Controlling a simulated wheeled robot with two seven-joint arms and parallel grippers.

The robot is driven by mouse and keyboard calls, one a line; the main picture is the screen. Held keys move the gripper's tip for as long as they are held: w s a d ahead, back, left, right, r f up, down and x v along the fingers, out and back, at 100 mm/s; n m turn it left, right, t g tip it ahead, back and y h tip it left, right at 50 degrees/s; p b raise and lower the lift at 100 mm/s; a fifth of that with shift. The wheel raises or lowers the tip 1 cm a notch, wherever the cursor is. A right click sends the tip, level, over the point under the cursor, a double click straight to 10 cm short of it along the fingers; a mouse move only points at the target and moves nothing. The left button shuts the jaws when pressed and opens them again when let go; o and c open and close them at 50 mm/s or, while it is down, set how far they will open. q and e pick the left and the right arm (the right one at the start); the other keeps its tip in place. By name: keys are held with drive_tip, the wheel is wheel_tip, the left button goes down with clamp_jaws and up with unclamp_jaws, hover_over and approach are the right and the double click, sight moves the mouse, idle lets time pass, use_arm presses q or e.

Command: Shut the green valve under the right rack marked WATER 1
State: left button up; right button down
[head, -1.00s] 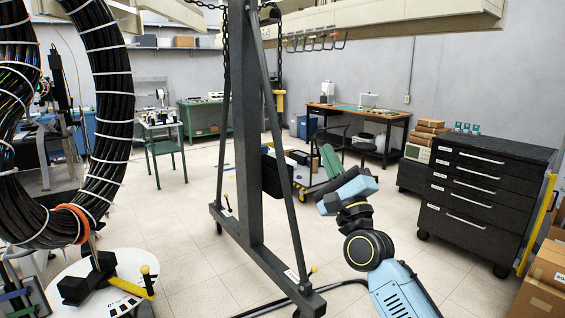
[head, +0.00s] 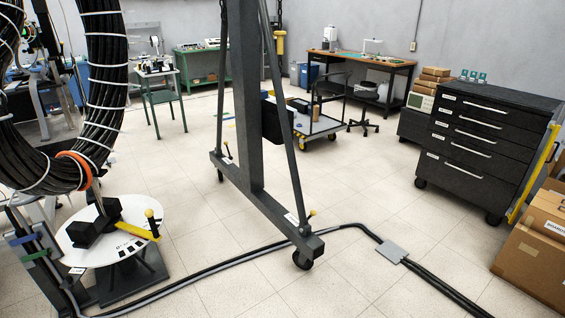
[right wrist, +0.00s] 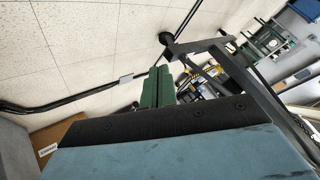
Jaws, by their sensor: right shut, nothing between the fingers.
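I see no green valve, no rack and no WATER 1 marking in either view. My right gripper (right wrist: 157,87) shows in the right wrist view as two green fingers lying close together, shut and empty, above the floor. My right arm and gripper are not in the head view. My left gripper is in neither view.
A dark grey gantry frame (head: 245,100) on casters stands mid-view. A cable coil (head: 108,90) hangs at left above a round white table (head: 78,238). Black cables (head: 250,262) and a grey plate (head: 391,252) cross the floor. A drawer cabinet (head: 487,150) and cardboard boxes (head: 535,262) stand right.

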drive_tip(key=s+d+f+n+g, duration=0.2)
drive_tip(key=s+f, duration=0.3)
drive_tip(key=s, duration=0.7)
drive_tip(key=s+d+f+n+g+h, duration=0.1)
drive_tip(key=s+f, duration=0.4)
drive_tip(key=s, duration=0.7)
drive_tip(key=s+d+f+n+g+h, duration=0.1)
drive_tip(key=s+d+f+n+g, duration=0.2)
drive_tip(key=s, duration=1)
wheel_tip(320, 180, down, 2)
drive_tip(key=shift+n+g+b, duration=0.45)
drive_tip(key=shift+n+g, duration=0.45)
drive_tip(key=shift+g, duration=0.2)
